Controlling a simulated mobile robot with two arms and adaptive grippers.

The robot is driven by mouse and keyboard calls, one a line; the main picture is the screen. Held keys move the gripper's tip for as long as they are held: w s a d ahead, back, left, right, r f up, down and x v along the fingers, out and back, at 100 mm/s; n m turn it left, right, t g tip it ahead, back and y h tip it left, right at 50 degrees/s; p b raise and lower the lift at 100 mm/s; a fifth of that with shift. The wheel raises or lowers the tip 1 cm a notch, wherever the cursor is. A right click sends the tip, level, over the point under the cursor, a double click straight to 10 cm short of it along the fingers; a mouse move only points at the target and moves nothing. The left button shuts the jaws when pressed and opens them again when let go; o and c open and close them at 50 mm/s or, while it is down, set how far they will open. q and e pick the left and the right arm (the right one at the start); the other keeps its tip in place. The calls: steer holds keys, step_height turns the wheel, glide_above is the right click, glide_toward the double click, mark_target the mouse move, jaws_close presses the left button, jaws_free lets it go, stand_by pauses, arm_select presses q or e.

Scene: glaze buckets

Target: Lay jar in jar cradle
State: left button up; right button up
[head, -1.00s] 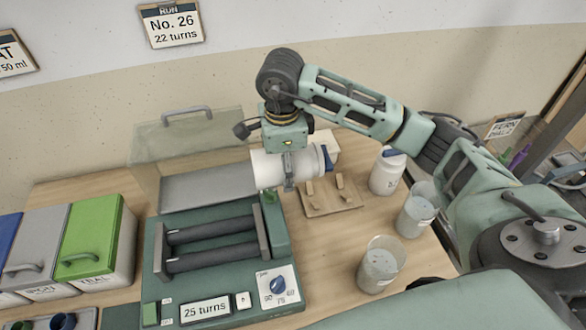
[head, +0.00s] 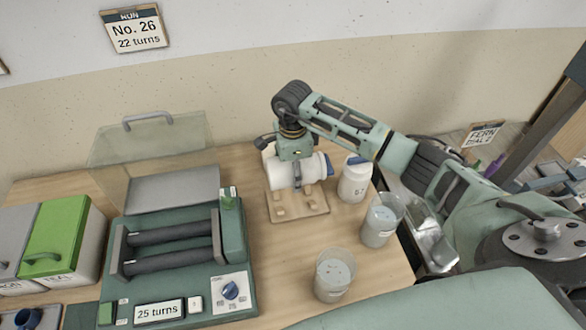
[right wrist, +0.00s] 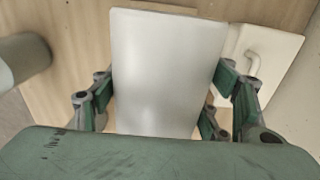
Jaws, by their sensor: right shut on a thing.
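The white jar (head: 311,173) with a blue lid end (head: 328,164) lies sideways in my right gripper (head: 297,180), which points down and is shut around its middle. In the right wrist view the jar's pale body (right wrist: 165,70) fills the space between the fingers (right wrist: 160,105). The jar cradle (head: 310,208), a wooden board with upright pegs, is directly below the jar in the head view. The jar hides the cradle's back part, and I cannot tell whether they touch. My left gripper is not in view.
A green roller machine (head: 190,280) with two dark rollers and a raised clear cover (head: 150,145) stands left of the cradle. A white lidded jar (head: 355,182) and two cups (head: 382,222) (head: 335,277) stand to the right. A white container (head: 268,153) is behind.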

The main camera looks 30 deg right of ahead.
steer(key=shift+w+f, duration=0.1)
steer(key=shift+f, duration=0.3)
steer(key=shift+f+b, duration=1.6)
steer(key=shift+f, duration=0.85)
steer(key=shift+f+b, duration=1.6)
steer(key=o, duration=1.6)
